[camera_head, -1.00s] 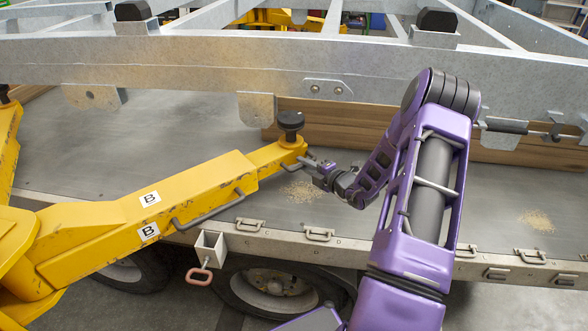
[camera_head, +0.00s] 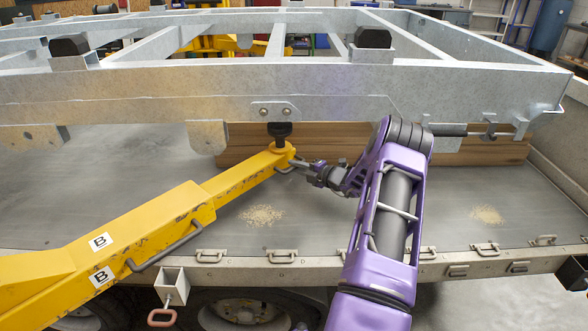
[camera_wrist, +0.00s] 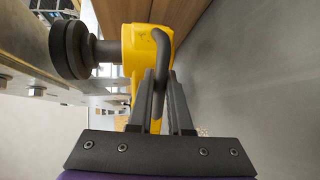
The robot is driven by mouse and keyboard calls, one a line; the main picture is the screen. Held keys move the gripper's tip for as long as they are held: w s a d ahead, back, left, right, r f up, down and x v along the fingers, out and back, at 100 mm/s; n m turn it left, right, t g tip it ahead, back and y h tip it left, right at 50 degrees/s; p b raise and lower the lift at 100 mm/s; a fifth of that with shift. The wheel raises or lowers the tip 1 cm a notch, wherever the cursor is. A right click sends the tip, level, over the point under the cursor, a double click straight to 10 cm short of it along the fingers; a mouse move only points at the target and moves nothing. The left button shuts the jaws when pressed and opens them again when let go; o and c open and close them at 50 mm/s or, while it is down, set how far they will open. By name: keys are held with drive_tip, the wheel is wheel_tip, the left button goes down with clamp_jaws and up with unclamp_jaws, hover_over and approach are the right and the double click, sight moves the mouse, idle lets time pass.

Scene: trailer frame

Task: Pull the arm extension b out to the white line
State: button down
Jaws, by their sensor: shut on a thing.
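The yellow arm marked B (camera_head: 115,235) reaches up and right over the trailer bed, and its narrower arm extension b (camera_head: 240,180) sticks out of the wider sleeve. A black round pad (camera_head: 280,131) stands on its tip, by the galvanised frame's side rail. My gripper (camera_head: 298,167) is at the tip, shut on the grey bar handle there. In the wrist view my gripper (camera_wrist: 160,100) has its two dark fingers on either side of the handle (camera_wrist: 161,58), beside the yellow tip (camera_wrist: 138,45). I cannot make out a white line on the extension.
The galvanised frame (camera_head: 330,92) runs across above the arm, with brackets hanging low. Wooden beams (camera_head: 350,145) lie behind my gripper. Trailer bed (camera_head: 330,222) is largely clear, with sawdust patches. A red-handled latch (camera_head: 163,315) hangs below the bed's edge.

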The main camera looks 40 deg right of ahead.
drive_tip(key=c, duration=0.8)
unclamp_jaws()
drive_tip(key=shift+c, duration=0.2)
drive_tip(key=shift+a, duration=0.1)
drive_tip(key=p+v, duration=0.2)
drive_tip(key=v, duration=1.5)
drive_tip(key=shift+s, duration=0.2)
drive_tip(key=shift+r, duration=0.1)
